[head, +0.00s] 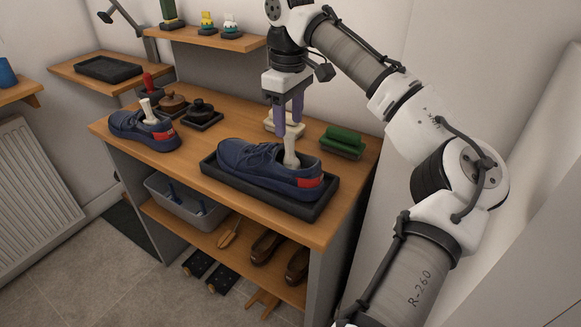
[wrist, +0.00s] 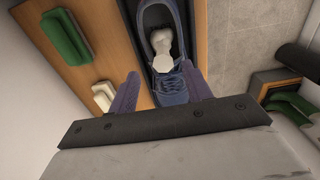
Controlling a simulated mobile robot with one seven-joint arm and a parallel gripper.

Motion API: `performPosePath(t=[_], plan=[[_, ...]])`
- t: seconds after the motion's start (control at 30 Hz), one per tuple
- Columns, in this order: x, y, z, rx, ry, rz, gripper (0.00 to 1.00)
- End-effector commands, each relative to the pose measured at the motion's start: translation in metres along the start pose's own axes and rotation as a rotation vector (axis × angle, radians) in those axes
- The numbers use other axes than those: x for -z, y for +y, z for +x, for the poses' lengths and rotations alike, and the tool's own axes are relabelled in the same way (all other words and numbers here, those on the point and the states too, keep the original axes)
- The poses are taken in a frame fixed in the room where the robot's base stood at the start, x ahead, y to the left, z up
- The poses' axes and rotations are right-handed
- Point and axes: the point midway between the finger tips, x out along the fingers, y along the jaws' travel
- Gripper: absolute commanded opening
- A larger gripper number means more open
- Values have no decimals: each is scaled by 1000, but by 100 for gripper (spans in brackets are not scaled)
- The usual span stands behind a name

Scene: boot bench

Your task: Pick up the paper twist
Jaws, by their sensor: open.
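A white paper twist (head: 291,152) stands up out of the opening of the nearer blue shoe (head: 250,163), which sits in a black tray (head: 210,168). In the wrist view the twist (wrist: 171,45) shows as a pale knobbed end inside the shoe, beyond the fingertips. My gripper (head: 289,125) points down just above the twist, its two purple fingers apart and nothing visibly held. In the wrist view the twist lies between the lines of the fingers (wrist: 160,82). Another white twist (head: 148,108) stands in the farther blue shoe (head: 140,132) at left.
A cream-handled block (head: 272,126) lies behind my gripper and a green brush (head: 343,141) to its right, both on the wooden bench top (head: 190,155). A shelf (head: 215,39) with small figures hangs behind.

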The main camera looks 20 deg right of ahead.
Motion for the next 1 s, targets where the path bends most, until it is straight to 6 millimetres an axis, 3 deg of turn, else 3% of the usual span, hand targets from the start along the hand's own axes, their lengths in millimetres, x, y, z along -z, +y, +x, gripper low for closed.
performPosePath(t=[0.4, 0.67, 1.0], plan=[[-5, -5, 48, -1, -1, -1, 49], [-5, -5, 53, -1, 1, -1, 49], [-5, -5, 53, -1, 0, -1, 7]])
